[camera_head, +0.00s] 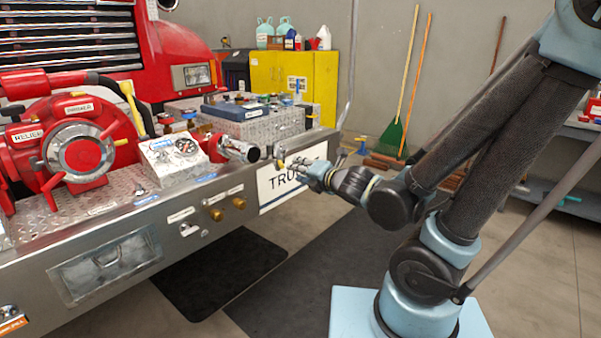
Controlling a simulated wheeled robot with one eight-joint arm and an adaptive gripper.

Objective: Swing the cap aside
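A smaller silver cylindrical fitting (240,150) with a red body sticks out over the bumper's front edge, right of the gauge panel. I cannot tell from this view which of the two is the task's cap. My gripper (303,168) is in front of the bumper's right end, near the white sign, to the right of the small fitting and apart from it. Its fingers are too small to tell whether they are open or shut.
The steel bumper (130,240) runs across the left half. A gauge panel (172,155) stands on it, and a diamond-plate box (250,125) sits behind. A white sign (285,182) is on its front. A yellow cabinet (325,85) and brooms are behind. Dark mats lie on the floor.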

